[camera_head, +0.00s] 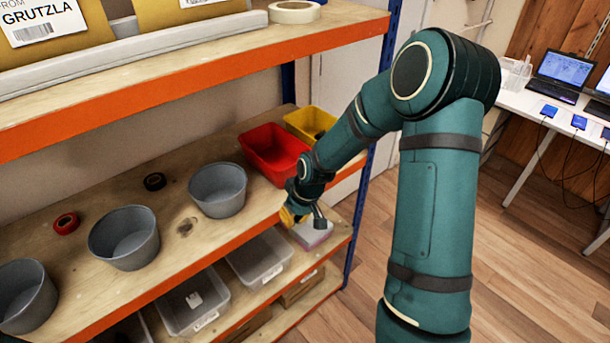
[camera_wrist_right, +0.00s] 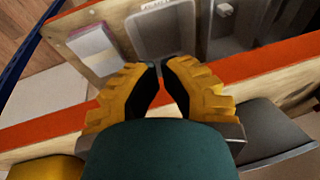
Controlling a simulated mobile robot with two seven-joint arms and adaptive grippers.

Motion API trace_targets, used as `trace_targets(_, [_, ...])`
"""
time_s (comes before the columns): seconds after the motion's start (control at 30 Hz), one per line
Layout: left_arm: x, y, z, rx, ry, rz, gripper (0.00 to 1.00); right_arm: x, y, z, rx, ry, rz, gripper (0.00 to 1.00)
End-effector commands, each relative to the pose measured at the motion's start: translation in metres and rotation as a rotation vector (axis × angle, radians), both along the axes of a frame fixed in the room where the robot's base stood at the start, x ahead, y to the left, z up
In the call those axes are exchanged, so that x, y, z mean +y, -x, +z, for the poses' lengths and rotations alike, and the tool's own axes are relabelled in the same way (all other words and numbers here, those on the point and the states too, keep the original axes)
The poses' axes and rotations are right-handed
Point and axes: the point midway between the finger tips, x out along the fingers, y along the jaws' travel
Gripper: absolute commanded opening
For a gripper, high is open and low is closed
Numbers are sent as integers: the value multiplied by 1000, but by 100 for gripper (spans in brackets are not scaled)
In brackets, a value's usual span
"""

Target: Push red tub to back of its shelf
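The red tub (camera_head: 274,152) is an open, empty-looking rectangular bin on the middle shelf (camera_head: 190,230), toward its right end. Its front right corner is partly behind my right arm. My right gripper (camera_head: 294,214) is just in front of the tub, by the shelf's orange front edge, with its yellow fingers pointing down. In the right wrist view the two yellow fingers (camera_wrist_right: 160,66) meet almost tip to tip, with nothing held between them. The red tub does not show in that view. I cannot tell whether the gripper touches the tub. My left gripper is out of view.
A yellow tub (camera_head: 311,122) stands right of the red one, and a grey round bin (camera_head: 218,189) to its left. Clear bins (camera_head: 258,257) sit below. A blue post (camera_head: 360,190) bounds the right.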

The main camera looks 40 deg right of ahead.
Motion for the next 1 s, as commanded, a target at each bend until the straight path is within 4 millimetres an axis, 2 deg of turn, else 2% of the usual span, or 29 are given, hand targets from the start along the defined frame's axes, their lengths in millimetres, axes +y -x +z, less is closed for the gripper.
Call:
trace_targets(0.03, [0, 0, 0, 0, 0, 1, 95, -24, -9, 33, -33, 40, 9, 0])
trace_targets(0.1, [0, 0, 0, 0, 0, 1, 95, -48, -12, 67, -50, 84, 26, 0])
trace_targets(0.2, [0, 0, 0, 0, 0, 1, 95, -74, -11, 106, -65, 133, 41, 0])
trace_targets(0.3, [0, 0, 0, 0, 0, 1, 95, -88, -8, 130, -70, 162, 48, 0])
trace_targets(0.37, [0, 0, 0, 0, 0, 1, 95, -93, -6, 137, -70, 172, 52, 0])
trace_targets(0.47, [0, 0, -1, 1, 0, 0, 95, -95, -7, 136, -68, 177, 55, 0])
trace_targets(0.57, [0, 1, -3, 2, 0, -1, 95, -94, -10, 123, -65, 177, 56, 0])
trace_targets(1.0, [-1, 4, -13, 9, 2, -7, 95, -92, -34, 42, -66, 174, 54, 0])
